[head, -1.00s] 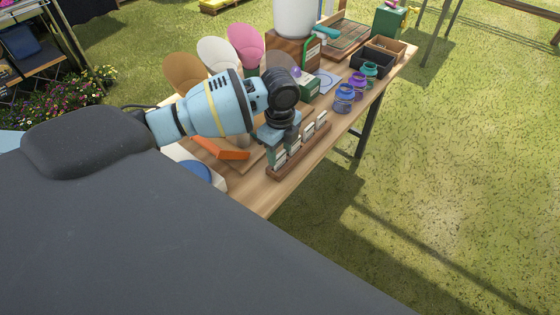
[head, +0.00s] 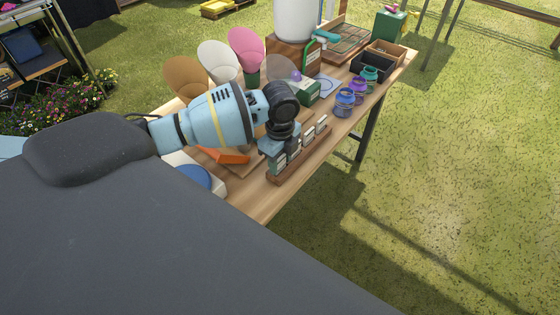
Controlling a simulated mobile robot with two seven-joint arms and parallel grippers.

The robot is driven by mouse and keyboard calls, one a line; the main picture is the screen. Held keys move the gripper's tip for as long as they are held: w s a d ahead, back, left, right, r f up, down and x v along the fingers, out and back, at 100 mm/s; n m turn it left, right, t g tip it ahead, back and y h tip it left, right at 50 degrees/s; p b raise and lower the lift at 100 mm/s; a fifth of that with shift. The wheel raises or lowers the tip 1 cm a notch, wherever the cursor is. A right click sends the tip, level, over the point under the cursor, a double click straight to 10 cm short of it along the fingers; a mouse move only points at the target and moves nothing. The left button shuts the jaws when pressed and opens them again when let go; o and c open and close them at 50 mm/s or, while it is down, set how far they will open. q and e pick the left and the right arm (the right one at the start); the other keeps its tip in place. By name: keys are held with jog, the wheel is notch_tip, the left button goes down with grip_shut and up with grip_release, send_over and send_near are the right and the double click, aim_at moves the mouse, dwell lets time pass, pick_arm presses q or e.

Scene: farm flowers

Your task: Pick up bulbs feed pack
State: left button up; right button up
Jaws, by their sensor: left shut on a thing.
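A long wooden rack (head: 303,160) on the table holds several small packs with pale labels standing in a row. The labels are too small to read, so I cannot tell which pack is the bulbs feed pack. My left gripper (head: 274,154) points down at the near end of the rack and is shut on the nearest pack (head: 281,165), which is partly hidden by the fingers. That pack still appears to be in the rack. My right gripper is not in view.
The wooden table (head: 262,203) also holds an orange tool (head: 224,155), a green box (head: 306,92), blue, purple and green jars (head: 344,103) and a black tray (head: 373,67). Brown, white and pink cones (head: 247,50) stand behind my arm. Grass lies right of the table.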

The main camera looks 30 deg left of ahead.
pick_arm(q)
jog(key=shift+r, duration=0.65)
notch_tip(320, 180, up, 2)
jog(key=shift+r, duration=0.2)
jog(key=s+d+r+p, duration=0.1)
jog(key=s+d, duration=1)
jog(key=shift+d, duration=0.2)
